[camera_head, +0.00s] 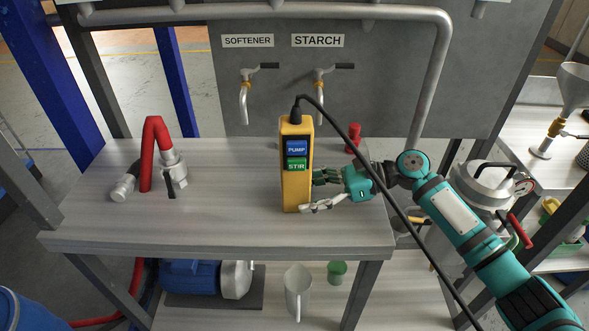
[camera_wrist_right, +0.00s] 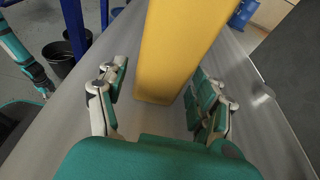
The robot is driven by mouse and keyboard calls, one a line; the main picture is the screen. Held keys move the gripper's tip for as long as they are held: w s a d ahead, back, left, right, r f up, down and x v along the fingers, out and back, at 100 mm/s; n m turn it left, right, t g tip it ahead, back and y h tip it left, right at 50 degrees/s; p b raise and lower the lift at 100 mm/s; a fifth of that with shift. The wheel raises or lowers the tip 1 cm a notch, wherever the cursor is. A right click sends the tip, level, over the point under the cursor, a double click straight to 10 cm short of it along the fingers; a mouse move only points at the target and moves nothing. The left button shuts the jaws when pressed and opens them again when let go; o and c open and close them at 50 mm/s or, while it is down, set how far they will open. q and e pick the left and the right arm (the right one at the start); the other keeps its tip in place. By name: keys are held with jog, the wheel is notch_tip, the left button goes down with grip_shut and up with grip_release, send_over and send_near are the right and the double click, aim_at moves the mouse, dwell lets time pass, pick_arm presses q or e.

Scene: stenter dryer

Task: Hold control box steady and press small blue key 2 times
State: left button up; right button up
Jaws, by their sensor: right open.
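The yellow control box (camera_head: 296,190) stands upright near the front right of the grey table. Its face carries a blue key marked PUMP (camera_head: 297,148) above a green key marked STIR (camera_head: 296,164). A black cable leaves its top. My right gripper (camera_head: 312,193) is at the box's lower right side, open. In the right wrist view the box (camera_wrist_right: 175,50) rises between the spread fingers, with a gap on the left; the right fingers are close to it, contact unclear. A teal arm, apparently my left, shows at that view's left edge; its gripper (camera_wrist_right: 43,88) is too small to read.
A red hose with a metal fitting (camera_head: 174,172) lies on the table's left. A red object (camera_head: 354,138) stands behind my gripper. Softener and starch taps (camera_head: 319,90) hang on the back panel. The cable (camera_head: 365,152) crosses in front of my right arm. The table's middle is clear.

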jog(key=shift+s+a, duration=0.1)
jog(key=shift+a, duration=0.65)
jog(key=shift+a+f, duration=0.25)
pick_arm(q)
jog(key=shift+w+r, duration=0.45)
jog(key=shift+r, duration=0.15)
pick_arm(e)
jog(key=c, duration=0.8)
pick_arm(q)
jog(key=c, duration=0.7)
pick_arm(e)
jog(key=shift+o, duration=0.2)
pick_arm(q)
jog(key=shift+w, duration=0.1)
grip_shut()
jog(key=shift+w, duration=0.1)
